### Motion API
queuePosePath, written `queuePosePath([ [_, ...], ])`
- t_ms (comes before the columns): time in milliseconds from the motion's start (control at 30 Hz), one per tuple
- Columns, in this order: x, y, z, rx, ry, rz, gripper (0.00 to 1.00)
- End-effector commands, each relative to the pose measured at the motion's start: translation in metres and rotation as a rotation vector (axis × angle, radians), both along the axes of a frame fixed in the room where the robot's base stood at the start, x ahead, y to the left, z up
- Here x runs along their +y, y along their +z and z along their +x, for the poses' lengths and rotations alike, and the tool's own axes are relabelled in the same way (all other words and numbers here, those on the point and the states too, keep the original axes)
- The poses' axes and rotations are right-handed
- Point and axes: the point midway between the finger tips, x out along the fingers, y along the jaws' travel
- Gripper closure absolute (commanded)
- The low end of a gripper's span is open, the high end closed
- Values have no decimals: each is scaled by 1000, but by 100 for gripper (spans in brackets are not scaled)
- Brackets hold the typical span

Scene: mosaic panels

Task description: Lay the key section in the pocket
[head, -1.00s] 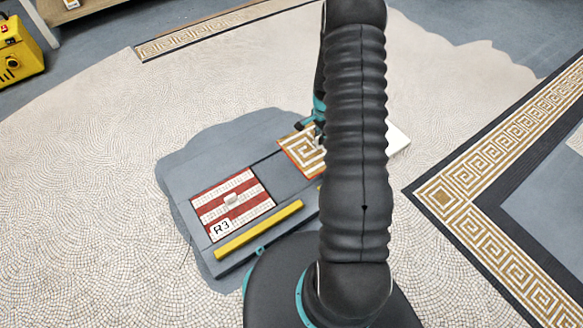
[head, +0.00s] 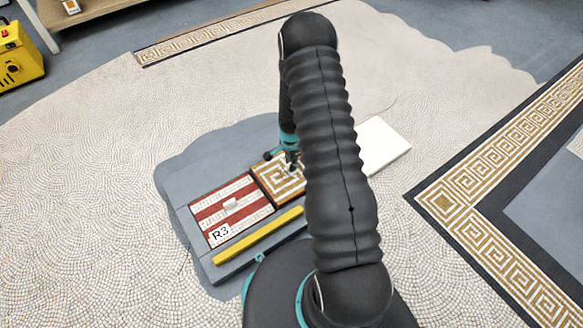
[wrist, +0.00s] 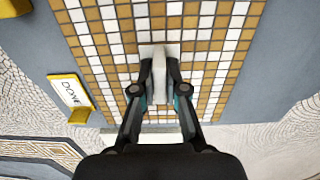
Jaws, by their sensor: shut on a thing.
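The key section is a gold-and-white mosaic panel (head: 274,188) with a key pattern. In the wrist view its small tiles (wrist: 100,22) fill the middle. My gripper (wrist: 160,72) is shut on the pale grip block (wrist: 160,58) on top of the section; my gripper also shows in the head view (head: 292,164). The section sits over the grey bed, close beside the red-and-white panel marked R3 (head: 222,215). The pocket is mostly hidden beneath the section. I cannot tell whether the section rests in it or hovers just above.
A yellow bar (head: 258,235) lies along the bed's near edge; the wrist view shows a yellow DONE sign (wrist: 72,96). A white slab (head: 386,146) lies to the right, partly behind my arm. A yellow machine (head: 18,52) stands far left.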

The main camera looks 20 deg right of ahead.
Motion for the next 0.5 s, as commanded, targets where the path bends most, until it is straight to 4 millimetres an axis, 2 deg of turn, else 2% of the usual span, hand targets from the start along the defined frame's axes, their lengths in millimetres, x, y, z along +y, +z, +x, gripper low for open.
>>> queuePosePath([
  [133,0,-19,0,0,0,0,100],
  [500,0,-23,1,-1,0,-1,100],
])
